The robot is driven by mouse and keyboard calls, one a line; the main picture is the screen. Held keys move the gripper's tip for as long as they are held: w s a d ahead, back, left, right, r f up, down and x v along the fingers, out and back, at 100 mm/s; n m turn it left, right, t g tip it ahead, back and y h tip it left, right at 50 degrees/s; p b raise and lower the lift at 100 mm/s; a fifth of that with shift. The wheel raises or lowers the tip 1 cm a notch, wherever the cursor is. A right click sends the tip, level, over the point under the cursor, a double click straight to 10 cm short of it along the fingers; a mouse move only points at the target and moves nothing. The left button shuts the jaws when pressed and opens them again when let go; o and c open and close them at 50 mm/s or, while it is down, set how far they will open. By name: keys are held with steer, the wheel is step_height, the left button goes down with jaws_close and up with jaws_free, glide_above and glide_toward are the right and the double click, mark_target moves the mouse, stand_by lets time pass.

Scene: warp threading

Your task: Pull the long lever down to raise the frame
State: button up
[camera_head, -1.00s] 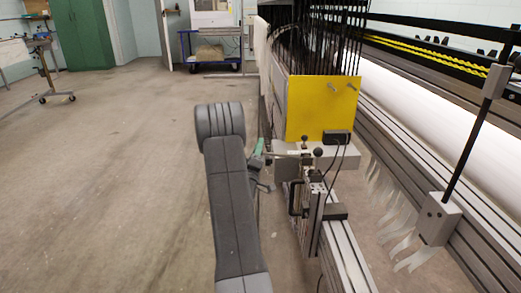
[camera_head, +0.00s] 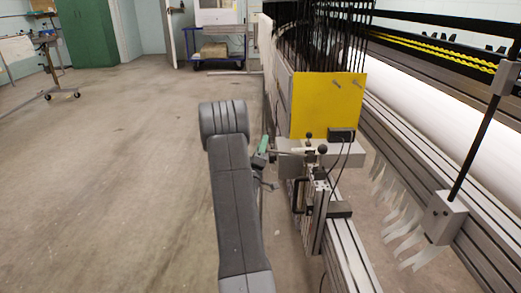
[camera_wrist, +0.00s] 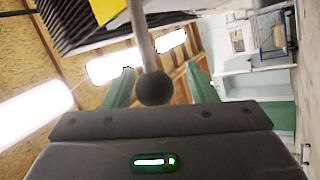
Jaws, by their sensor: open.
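In the wrist view, a lever with a pale round rod (camera_wrist: 143,35) ends in a black ball knob (camera_wrist: 154,88). The knob sits between the two green fingers of my gripper (camera_wrist: 163,88), which are spread apart with gaps on both sides. In the head view, my gripper (camera_head: 262,147) shows as a small green and grey shape at the left side of the machine's lever unit. A thin rod (camera_head: 284,153) runs from that unit toward it. The rod's near end and the finger contact are too small to tell there.
A yellow panel (camera_head: 328,105) stands behind the lever unit, with dark warp cords above. Other black knobs (camera_head: 322,149) and a black handle (camera_head: 296,195) are close to the right of my gripper. Metal rails (camera_head: 350,255) run along the machine. The floor (camera_head: 110,190) at left is clear.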

steer(key=p+v, duration=0.2)
steer(key=v, duration=1.2)
steer(key=shift+p, duration=0.3)
steer(key=shift+w, duration=0.15)
steer(key=b+x, duration=0.2)
steer(key=x, duration=1.1)
steer(key=shift+d+r+b, duration=0.1)
steer(key=shift+d+b, duration=0.05)
steer(key=shift+b, duration=0.15)
steer(key=shift+w+r, duration=0.25)
steer(key=shift+r, duration=0.05)
